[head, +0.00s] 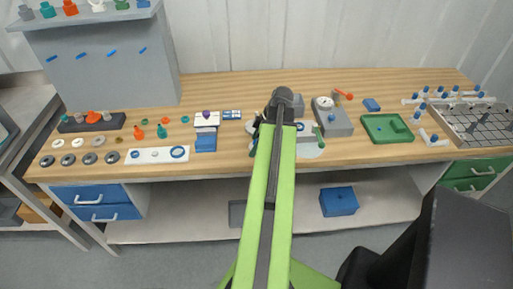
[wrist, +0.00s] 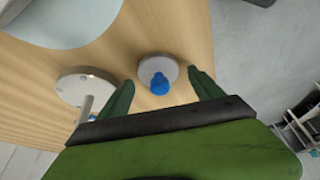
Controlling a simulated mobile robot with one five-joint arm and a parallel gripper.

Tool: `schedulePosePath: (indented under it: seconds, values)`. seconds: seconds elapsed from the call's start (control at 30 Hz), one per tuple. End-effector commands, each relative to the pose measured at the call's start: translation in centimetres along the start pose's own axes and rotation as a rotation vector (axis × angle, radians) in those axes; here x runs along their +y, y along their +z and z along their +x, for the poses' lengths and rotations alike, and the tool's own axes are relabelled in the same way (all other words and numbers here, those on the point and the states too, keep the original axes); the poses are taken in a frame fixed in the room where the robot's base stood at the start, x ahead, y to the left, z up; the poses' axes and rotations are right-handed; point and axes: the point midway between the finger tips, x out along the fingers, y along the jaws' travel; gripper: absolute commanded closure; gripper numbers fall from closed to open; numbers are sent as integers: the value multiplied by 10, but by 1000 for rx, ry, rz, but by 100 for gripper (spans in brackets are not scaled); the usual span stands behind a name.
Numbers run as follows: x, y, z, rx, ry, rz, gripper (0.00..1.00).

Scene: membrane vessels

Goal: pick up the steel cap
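In the wrist view, a round grey metal piece with a blue knob, which looks like the steel cap (wrist: 149,66), stands on the wooden bench near its edge. My gripper (wrist: 163,84) is open, with one green finger to the left of the blue knob (wrist: 159,84) and one to the right. The fingers look apart from the cap, and nothing is held. I cannot tell the height between the fingertips and the cap. In the head view my own arm covers most of the gripper and the cap.
In the wrist view, a metal disc with a rod (wrist: 75,88) stands close to the left finger. A pale round plate (wrist: 62,22) lies at the upper left. In the head view, a grey gauge box (head: 335,121) and a green tray (head: 387,128) stand right of my arm.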

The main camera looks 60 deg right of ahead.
Motion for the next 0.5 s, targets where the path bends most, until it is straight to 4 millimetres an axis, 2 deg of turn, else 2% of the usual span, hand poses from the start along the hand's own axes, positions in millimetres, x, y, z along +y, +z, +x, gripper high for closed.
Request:
schedulePosePath:
  seconds: [0.07, 0.5]
  values:
    - [0, 0, 0, 0, 0, 0, 36]
    - [0, 0, 0, 0, 0, -1, 94]
